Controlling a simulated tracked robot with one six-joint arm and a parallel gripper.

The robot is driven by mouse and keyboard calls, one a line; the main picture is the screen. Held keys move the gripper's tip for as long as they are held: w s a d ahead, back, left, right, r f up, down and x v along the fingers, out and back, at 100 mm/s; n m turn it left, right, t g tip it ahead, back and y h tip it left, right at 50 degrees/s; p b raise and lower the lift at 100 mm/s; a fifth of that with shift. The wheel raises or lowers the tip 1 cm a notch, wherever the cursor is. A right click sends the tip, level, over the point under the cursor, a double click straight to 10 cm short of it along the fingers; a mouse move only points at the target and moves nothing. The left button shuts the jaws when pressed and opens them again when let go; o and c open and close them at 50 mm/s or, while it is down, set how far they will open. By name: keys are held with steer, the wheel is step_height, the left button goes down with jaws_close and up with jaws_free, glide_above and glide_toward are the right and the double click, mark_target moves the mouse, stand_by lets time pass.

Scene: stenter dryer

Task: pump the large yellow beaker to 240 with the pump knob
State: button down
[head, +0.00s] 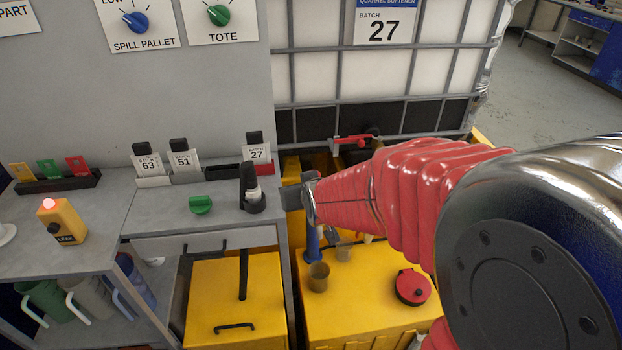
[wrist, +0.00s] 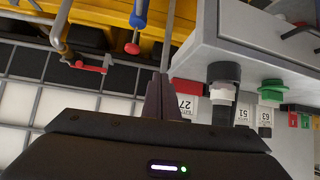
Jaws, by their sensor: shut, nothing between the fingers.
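My gripper (head: 309,198) is shut and empty above the yellow tank at the end of the red-sleeved arm. Its closed fingers (wrist: 162,82) show in the wrist view. I cannot tell which is the large yellow beaker. A blue upright (head: 313,243) stands beside them, partly hidden by my gripper. The wrist view shows a blue shaft (wrist: 139,14) with a red knob (wrist: 132,48); I cannot tell whether this is the pump knob.
A red valve handle (head: 350,140) is on the caged white tote (head: 385,75) behind. A black holder with a white bottle (head: 252,190) and a green knob (head: 201,205) sit on the grey counter (head: 165,222). A red cap (head: 412,287) is on the yellow tank (head: 350,318).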

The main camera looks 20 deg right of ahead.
steer(key=s+a+r+g, duration=0.1)
steer(key=s+r, duration=0.1)
steer(key=s, duration=0.6)
steer(key=s+a+r+g, duration=0.2)
steer(key=s, duration=0.6)
steer(key=s+a+r+g+y, duration=0.1)
steer(key=s+r+g, duration=0.1)
steer(key=s, duration=0.6)
steer(key=shift+s+a+r+n, duration=0.25)
steer(key=shift+r+n, duration=0.15)
steer(key=shift+r, duration=0.2)
